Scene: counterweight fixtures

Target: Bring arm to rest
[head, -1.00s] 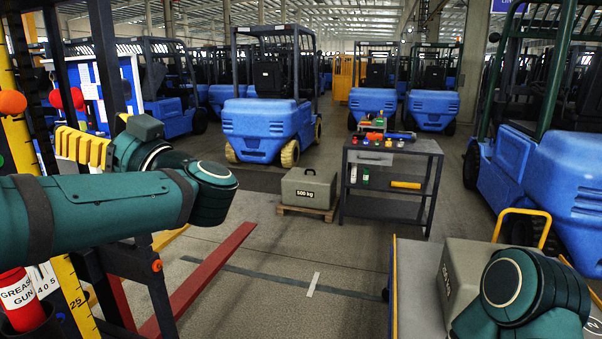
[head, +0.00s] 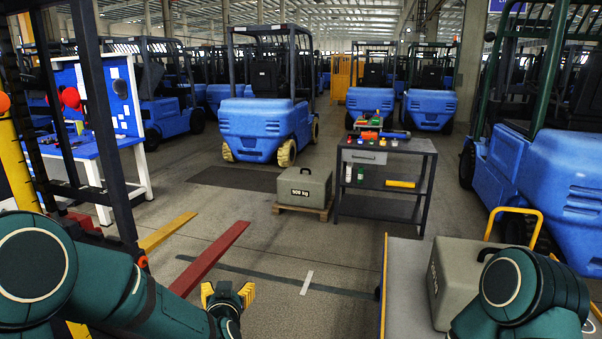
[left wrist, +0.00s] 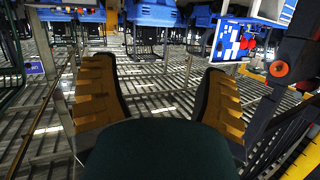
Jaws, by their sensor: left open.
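My left arm (head: 140,295) is folded low at the left of the head view. Its gripper (head: 228,290) has yellow-padded fingers and hangs over the floor, beside the near end of the red fork (head: 210,258). In the left wrist view the gripper (left wrist: 160,92) has its two fingers wide apart with nothing between them. My right arm (head: 525,295) shows at the lower right as a teal joint, in front of a grey weight (head: 455,280). The right gripper is outside the views.
A dark mast (head: 107,130) stands close at left, with a yellow fork (head: 168,232) beside the red one. A flatbed cart (head: 405,300) is at right. A 500 kg weight (head: 303,188) on a pallet and a tool trolley (head: 385,178) stand ahead. Floor between is clear.

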